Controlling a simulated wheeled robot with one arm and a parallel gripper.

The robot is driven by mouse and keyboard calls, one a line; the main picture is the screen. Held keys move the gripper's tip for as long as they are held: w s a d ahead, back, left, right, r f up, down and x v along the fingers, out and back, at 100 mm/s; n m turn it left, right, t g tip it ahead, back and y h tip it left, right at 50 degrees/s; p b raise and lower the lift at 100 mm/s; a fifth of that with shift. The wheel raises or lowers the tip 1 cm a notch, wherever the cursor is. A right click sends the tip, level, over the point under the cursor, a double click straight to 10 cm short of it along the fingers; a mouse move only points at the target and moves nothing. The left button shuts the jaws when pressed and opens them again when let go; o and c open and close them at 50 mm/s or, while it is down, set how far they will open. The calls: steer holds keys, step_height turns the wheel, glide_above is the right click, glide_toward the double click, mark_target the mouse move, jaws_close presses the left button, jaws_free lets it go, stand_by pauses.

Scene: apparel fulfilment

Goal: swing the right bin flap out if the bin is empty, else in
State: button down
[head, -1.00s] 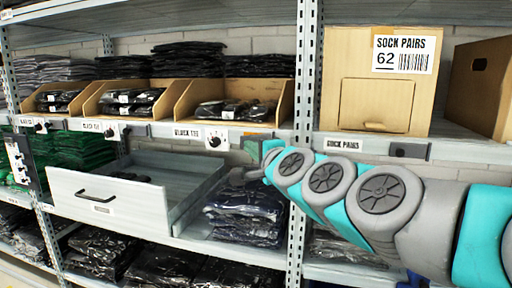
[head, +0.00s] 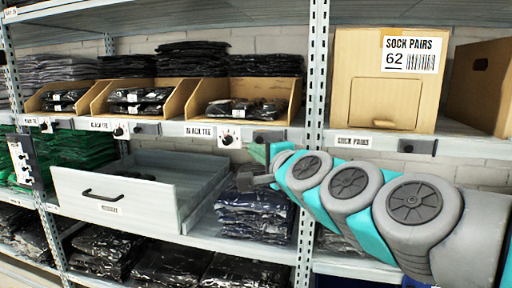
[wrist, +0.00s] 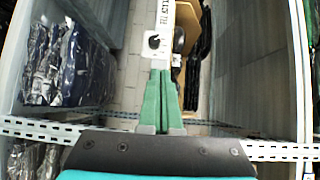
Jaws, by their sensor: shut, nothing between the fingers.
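The right wooden bin (head: 291,105) of three on the middle shelf holds several black bagged garments, so it is not empty. In the wrist view the closed fingers (wrist: 162,74) point toward the dial (wrist: 154,42), beside a dark knob (wrist: 179,40). Whether they touch anything is unclear.
A "SOCK PAIRS 62" box (head: 357,54) with a front panel stands right of the metal upright (head: 315,80). A pulled-out drawer (head: 115,197) juts out at lower left. Bagged dark garments (head: 252,212) lie below my gripper. A black control panel (head: 35,160) hangs at left.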

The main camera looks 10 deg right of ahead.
steer(key=s+a, duration=0.1)
steer(key=s, duration=0.6)
steer(key=shift+s+a+r, duration=0.2)
steer(key=shift+s+a, duration=0.05)
steer(key=shift+s, duration=0.15)
